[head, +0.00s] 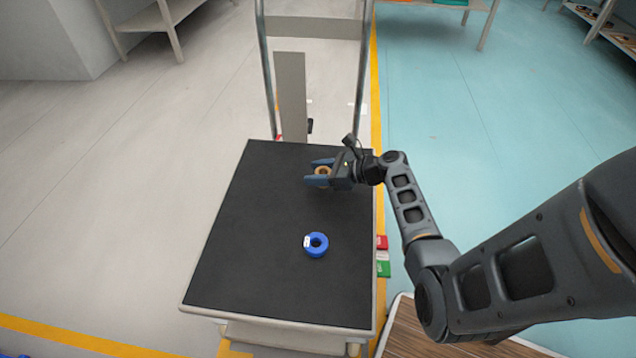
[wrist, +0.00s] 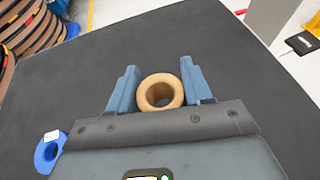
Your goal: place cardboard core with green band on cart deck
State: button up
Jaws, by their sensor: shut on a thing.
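The cardboard core (head: 322,171) is a short tan ring between the two blue fingers of my gripper (head: 313,171). In the wrist view the core (wrist: 160,106) shows its open hole, with a finger on each side. No green band shows on the visible part. My gripper (wrist: 158,68) is shut on the core over the far right part of the black cart deck (head: 250,235). The core is at or just above the deck; I cannot tell if it touches. The deck (wrist: 250,105) also fills most of the wrist view.
A blue roll (head: 316,244) with a white label lies on the deck, nearer than my gripper. The cart's metal handle frame (head: 266,70) rises at the far edge. Red and green blocks (head: 383,256) sit by the right edge. The deck's left half is clear.

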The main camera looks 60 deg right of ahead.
notch_tip(320, 180, down, 4)
jog(key=shift+r+b, duration=0.1)
jog(key=shift+b, duration=0.7)
jog(key=o, duration=1)
jog(key=shift+s+r, duration=0.1)
jog(key=p+v, duration=0.3)
jog(key=v, duration=0.9)
